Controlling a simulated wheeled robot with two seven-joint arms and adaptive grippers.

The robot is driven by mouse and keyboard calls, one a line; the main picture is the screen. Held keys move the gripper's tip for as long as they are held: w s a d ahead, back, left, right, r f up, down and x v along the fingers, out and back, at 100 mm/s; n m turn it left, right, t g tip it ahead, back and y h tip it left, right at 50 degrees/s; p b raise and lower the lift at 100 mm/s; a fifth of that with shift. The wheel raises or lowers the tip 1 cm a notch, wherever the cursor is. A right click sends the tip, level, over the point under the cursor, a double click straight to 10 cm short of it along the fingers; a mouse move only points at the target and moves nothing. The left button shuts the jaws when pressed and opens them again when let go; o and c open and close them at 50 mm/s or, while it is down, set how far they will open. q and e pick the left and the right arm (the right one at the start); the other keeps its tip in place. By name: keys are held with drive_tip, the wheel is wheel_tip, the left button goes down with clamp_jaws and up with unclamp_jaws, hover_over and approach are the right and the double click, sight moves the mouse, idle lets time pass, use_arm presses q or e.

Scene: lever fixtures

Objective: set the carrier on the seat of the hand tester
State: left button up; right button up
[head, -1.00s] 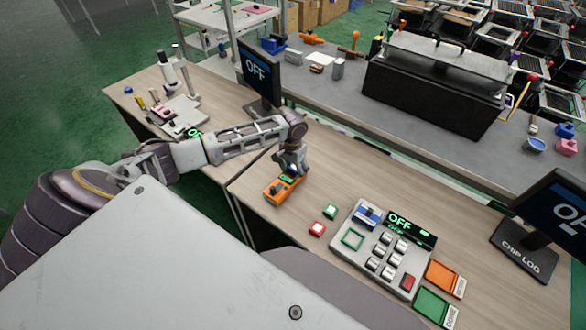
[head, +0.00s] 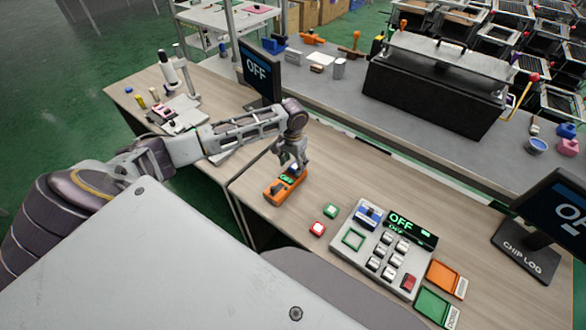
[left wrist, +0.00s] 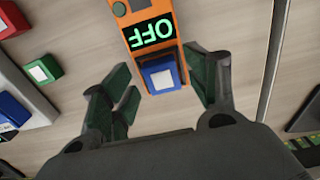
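The orange hand tester (head: 276,192) lies on the near wooden table; in the left wrist view (left wrist: 127,40) its display reads OFF. A blue carrier (left wrist: 160,76) with a white square on top is at the tester's far end, where the seat appears to be. It looks set on the tester; the seat beneath it is hidden. My left gripper (head: 293,163) is directly above that end. In the left wrist view its fingers (left wrist: 162,82) are spread on either side of the carrier, with a visible gap on the left. My right gripper is not in view.
A red block (head: 317,228) and a green block (head: 330,211) lie right of the tester. Beyond them stands a grey panel (head: 345,262) with an OFF display and several switches. A monitor (head: 258,75) stands behind my gripper. Bare table lies right of the gripper.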

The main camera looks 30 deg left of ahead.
sight(293, 168)
use_arm(q)
wheel_tip(293, 168, up, 10)
drive_tip(key=shift+f, duration=0.15)
idle(0.3)
idle(0.4)
